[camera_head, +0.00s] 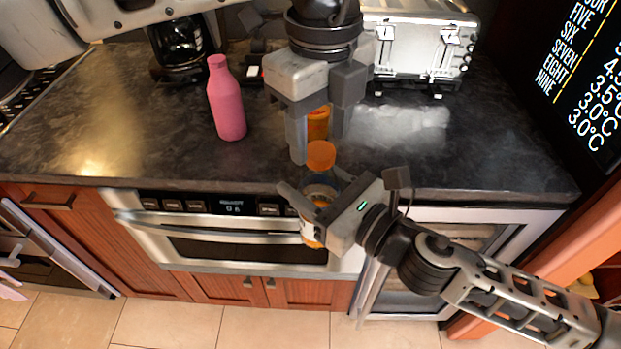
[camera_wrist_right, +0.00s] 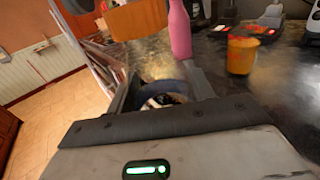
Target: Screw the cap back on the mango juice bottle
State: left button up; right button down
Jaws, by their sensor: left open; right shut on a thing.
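The mango juice bottle (camera_head: 311,236) is clear with orange contents low down. My right gripper (camera_head: 318,202) is shut on it, holding it about upright in front of the counter edge.
An orange labelled jar (camera_head: 318,124) stands on the counter behind the cap; it also shows in the right wrist view (camera_wrist_right: 242,55). A pink bottle (camera_head: 226,103) stands to the left. A toaster (camera_head: 420,50) and coffee maker (camera_head: 180,45) are behind. The right counter (camera_head: 480,150) is clear.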

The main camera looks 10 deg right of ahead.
pick_arm(q)
jog(key=shift+f, duration=0.95)
jog(key=c, duration=1)
